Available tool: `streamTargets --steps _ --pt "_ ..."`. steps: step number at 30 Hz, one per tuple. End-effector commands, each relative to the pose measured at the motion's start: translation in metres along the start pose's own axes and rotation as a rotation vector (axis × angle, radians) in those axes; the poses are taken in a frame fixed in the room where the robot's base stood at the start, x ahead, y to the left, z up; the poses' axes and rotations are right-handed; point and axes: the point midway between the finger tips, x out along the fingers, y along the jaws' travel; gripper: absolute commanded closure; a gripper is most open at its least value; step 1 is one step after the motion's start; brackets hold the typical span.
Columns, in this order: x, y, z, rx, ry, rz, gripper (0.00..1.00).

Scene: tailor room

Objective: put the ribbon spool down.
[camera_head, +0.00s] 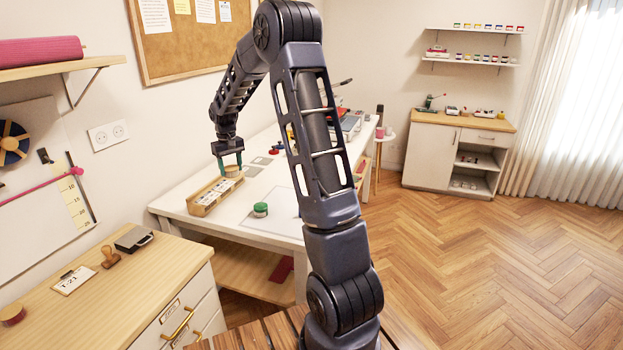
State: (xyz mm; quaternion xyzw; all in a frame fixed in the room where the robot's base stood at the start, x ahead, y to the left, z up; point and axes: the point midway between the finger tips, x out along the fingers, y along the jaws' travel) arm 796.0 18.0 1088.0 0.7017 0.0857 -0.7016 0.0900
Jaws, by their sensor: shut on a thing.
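My gripper (230,166) is at the end of my arm, over the white table at its wall side. It points down, with its fingers shut on a small tan, round-looking thing, which I take to be the ribbon spool (232,171). The spool is small in view and partly covered by the fingers. It appears at or just above the far end of a long wooden box (208,199) with a white label. I cannot tell whether it touches the box or the table. A green round item with a pale base (260,210) stands on the table, nearer and to the right.
The white table (180,207) has bare room around the green item and a pale sheet (283,205). Flat grey pieces and a red item (273,151) lie beyond the gripper. A wooden-topped drawer cabinet (130,290) stands at front left. My arm hides part of the table.

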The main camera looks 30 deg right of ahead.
Motion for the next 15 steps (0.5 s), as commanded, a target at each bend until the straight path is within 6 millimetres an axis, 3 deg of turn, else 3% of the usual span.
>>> streamTargets --steps 1,9,15 --pt "-0.003 0.022 0.005 0.041 0.001 0.000 0.68" --pt "-0.017 0.122 0.038 0.244 -0.001 -0.002 0.68" --pt "-0.026 0.179 0.065 0.369 0.001 -0.004 0.68"
